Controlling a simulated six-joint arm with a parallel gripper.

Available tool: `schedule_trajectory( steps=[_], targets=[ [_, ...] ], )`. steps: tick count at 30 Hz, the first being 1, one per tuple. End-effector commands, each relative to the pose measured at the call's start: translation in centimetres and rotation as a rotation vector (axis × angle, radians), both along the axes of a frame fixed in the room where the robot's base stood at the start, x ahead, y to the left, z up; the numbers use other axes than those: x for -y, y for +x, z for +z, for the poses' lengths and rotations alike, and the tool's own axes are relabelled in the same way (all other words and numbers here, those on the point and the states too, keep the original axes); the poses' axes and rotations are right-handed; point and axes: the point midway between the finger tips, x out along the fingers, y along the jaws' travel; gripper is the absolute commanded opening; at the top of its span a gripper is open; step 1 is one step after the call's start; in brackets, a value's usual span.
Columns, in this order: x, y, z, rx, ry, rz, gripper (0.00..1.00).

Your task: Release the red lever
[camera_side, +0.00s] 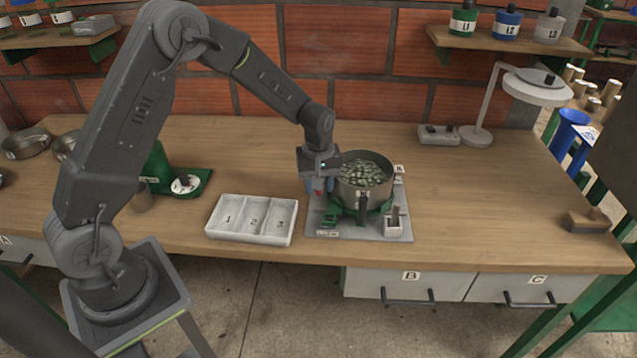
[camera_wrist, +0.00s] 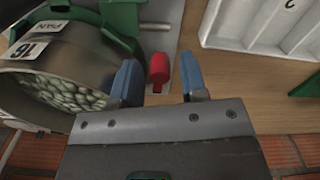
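The red lever (camera_wrist: 159,70) shows in the wrist view as a short red knob beside the pan. It lies between and a little beyond the two blue fingers of my gripper (camera_wrist: 160,83). The fingers are spread apart, with a visible gap on each side of the lever. In the side view a small bit of the red lever (camera_side: 318,192) shows under my gripper (camera_side: 318,186), left of the pan; the rest is hidden. The metal pan (camera_side: 363,189) holds several pale green beans and sits in a green holder on a grey plate (camera_side: 340,233).
A white tray (camera_side: 251,240) with compartments marked 1, 2 and 3 lies left of the plate. A lamp (camera_side: 478,135) stands at the back right.

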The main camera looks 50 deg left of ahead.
Motion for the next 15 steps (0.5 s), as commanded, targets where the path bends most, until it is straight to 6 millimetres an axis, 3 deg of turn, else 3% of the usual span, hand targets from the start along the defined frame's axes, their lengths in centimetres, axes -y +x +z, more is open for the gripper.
schedule_trajectory(
  steps=[10,15],
  targets=[
    [0.0,0.0,0.3,0.001,0.0,-0.001,0.46],
    [0.0,0.1,2.2,0.006,0.001,-0.001,0.46]
  ],
)
